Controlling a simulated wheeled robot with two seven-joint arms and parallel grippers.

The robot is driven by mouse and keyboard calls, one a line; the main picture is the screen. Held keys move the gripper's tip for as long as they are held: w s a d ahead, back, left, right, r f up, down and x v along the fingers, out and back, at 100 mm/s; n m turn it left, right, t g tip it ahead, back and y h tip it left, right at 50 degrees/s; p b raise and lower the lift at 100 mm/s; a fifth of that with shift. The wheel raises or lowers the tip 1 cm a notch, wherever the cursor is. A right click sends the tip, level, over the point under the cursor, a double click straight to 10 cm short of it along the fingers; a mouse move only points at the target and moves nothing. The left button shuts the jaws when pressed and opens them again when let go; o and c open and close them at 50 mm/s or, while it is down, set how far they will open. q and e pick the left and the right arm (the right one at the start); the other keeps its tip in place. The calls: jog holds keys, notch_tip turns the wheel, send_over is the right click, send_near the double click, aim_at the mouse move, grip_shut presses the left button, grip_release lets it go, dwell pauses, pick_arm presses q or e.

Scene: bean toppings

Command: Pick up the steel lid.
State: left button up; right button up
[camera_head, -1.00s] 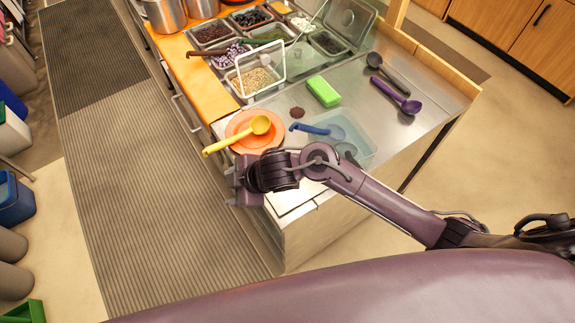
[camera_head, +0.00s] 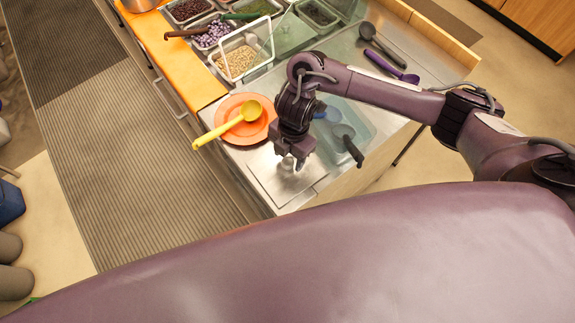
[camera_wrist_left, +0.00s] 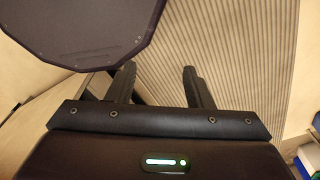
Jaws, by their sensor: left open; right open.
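The steel lid (camera_head: 268,172) appears as a flat, shiny panel set into the front end of the counter, below the orange plate. My right gripper (camera_head: 291,164) is open and points down over it, at a small pale knob-like shape. I cannot tell whether the fingers touch it, and the arm hides part of the area. My left gripper (camera_wrist_left: 157,76) is open and empty in the left wrist view, above the striped floor mat, away from the counter.
An orange plate (camera_head: 228,107) with a yellow ladle (camera_head: 225,128) lies left of my right gripper. A clear bluish tray (camera_head: 359,119) with dark-handled utensils is to its right. Food pans and a white-framed basket (camera_head: 237,62) stand behind. A purple spoon (camera_head: 388,66) lies farther back.

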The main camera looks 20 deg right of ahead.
aim_at(288, 161)
jog(key=shift+s+a+f, duration=0.1)
jog(key=shift+a+f, duration=0.1)
jog(key=shift+f, duration=1.3)
jog(key=shift+c, duration=0.3)
jog(key=c, duration=1.1)
jog(key=shift+r, duration=0.1)
